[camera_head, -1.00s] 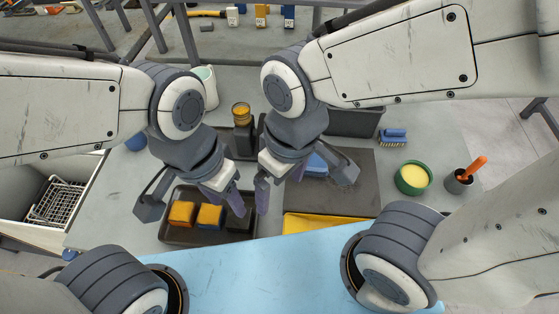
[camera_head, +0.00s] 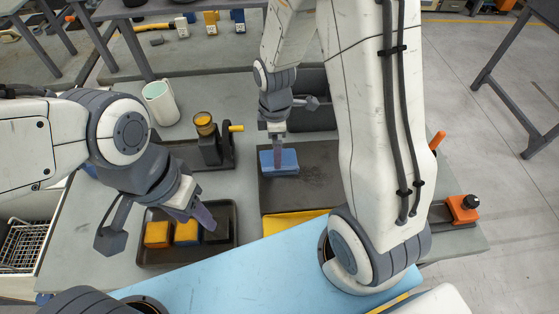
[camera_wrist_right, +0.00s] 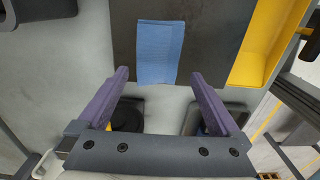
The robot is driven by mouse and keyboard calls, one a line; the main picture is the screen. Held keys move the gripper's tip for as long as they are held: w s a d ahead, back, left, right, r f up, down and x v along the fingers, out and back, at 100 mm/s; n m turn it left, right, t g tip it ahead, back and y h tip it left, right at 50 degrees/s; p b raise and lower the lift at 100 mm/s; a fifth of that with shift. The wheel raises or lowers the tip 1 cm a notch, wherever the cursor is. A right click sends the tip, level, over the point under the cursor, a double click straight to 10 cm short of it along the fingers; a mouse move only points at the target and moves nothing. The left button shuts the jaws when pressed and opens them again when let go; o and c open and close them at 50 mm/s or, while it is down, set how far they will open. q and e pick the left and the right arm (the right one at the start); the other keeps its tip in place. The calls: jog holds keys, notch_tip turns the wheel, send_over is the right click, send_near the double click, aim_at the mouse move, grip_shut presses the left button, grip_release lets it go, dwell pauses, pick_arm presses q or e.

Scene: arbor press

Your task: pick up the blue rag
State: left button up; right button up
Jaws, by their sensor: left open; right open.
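The blue rag (camera_head: 291,160) lies folded flat on the dark mat (camera_head: 318,185). In the right wrist view the rag (camera_wrist_right: 160,50) is a blue rectangle ahead of my fingers, with its near edge about level with the gap between the tips. My right gripper (camera_head: 278,168) is above the rag in the head view; in the wrist view the right gripper (camera_wrist_right: 160,76) has its purple fingers wide apart and nothing between them. My left gripper (camera_head: 204,217) is open above the tray at lower left; its fingers partly hide the dark block there.
A black device with a yellow handle (camera_head: 236,128), a pale mug (camera_head: 160,103) and a dark bin (camera_head: 312,115) stand behind.

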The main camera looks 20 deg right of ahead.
jog(key=shift+d+f+p, duration=0.1)
jog(key=shift+f+p, duration=0.55)
jog(key=shift+f, duration=2.15)
jog(key=c, duration=1.3)
jog(key=shift+o, duration=0.2)
jog(key=shift+w+r, duration=0.1)
jog(key=shift+r, duration=0.05)
notch_tip(320, 180, up, 4)
jog(key=shift+b, duration=0.55)
jog(key=s+d+r+b, duration=0.3)
jog(key=s+d+r, duration=0.2)
jog(key=s, duration=0.5)
jog(key=shift+s+r+b, duration=0.3)
jog(key=shift+r+b, duration=0.05)
jog(key=shift+r, duration=0.5)
